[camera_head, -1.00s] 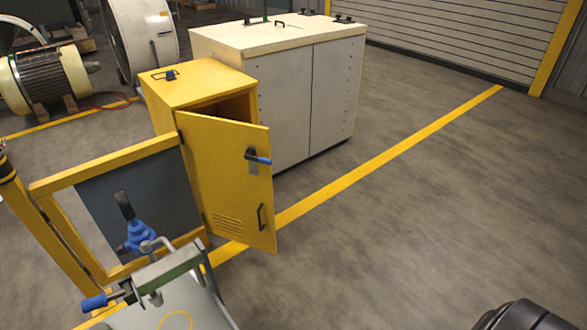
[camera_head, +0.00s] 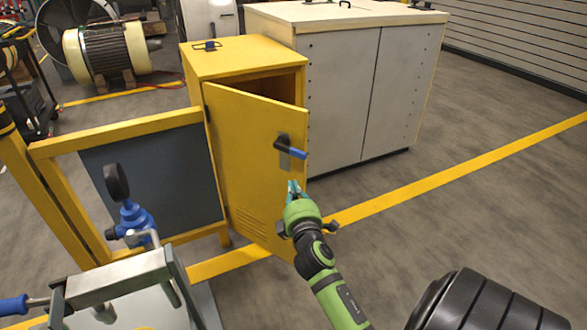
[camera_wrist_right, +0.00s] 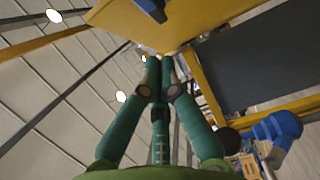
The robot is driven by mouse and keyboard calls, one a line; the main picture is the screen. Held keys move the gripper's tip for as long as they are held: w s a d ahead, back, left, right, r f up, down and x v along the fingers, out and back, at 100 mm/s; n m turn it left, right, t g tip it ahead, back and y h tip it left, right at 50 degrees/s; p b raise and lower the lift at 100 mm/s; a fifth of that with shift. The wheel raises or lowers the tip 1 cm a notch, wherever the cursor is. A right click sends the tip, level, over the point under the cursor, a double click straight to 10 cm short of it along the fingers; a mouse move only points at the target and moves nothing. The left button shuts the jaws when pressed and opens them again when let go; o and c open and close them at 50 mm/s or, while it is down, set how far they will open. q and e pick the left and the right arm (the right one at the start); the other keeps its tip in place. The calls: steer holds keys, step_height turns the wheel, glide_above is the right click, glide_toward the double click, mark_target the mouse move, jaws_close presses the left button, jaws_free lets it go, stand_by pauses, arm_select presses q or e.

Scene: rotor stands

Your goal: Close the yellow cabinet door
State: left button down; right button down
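The yellow cabinet (camera_head: 250,60) stands left of centre in the head view. Its yellow door (camera_head: 245,160) is ajar, hinged on its left side, with a dark gap along the top. The door bears a blue-and-black handle (camera_head: 290,149). My green right gripper (camera_head: 293,187) is in front of the door's lower right part, below that handle. Its fingers look closed together and empty; I cannot tell whether they touch the door. The right wrist view shows the closed fingertips (camera_wrist_right: 158,60) near the yellow door panel (camera_wrist_right: 195,20). My left gripper is out of view.
A white cabinet (camera_head: 340,90) stands close behind and right of the yellow one. A yellow-framed dark panel (camera_head: 160,175) and a blue pump-like device (camera_head: 138,220) are at left.

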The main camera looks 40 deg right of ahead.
mark_target(295, 156)
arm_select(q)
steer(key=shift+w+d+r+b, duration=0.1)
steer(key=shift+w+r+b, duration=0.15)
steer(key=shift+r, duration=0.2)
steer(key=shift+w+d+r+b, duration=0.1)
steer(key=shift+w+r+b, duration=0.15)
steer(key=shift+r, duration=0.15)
arm_select(e)
steer(key=w+d, duration=0.7)
steer(key=d, duration=0.1)
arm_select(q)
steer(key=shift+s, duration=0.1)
